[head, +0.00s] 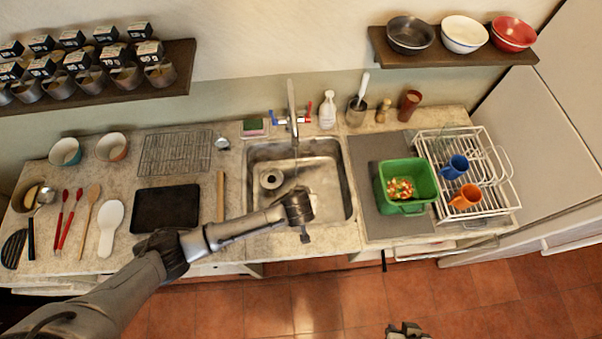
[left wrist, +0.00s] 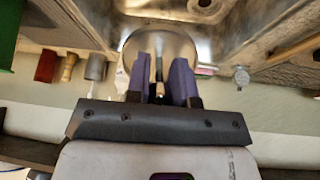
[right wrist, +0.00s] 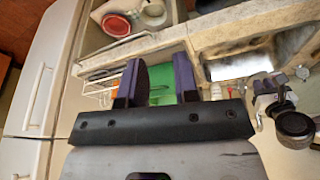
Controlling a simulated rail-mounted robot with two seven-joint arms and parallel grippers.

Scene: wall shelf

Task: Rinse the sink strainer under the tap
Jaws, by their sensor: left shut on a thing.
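My left arm reaches over the sink (head: 345,165), its gripper hidden behind the wrist in the head view. In the left wrist view my left gripper (left wrist: 160,70) is shut on the sink strainer, a round metal disc (left wrist: 160,42) seen beyond the fingertips. The tap (head: 291,100) stands at the back of the sink with red and blue handles. I cannot tell whether water runs. My right gripper (head: 406,331) is at the bottom edge of the head view, away from the counter. In the right wrist view its fingers (right wrist: 158,72) are apart and empty.
The drain (head: 271,180) shows in the basin. A green tub (head: 405,208) and white dish rack (head: 505,195) stand to the right. A black tray (head: 166,207), wire rack (head: 176,152) and utensils lie left. A bottle (head: 327,113) stands near the tap.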

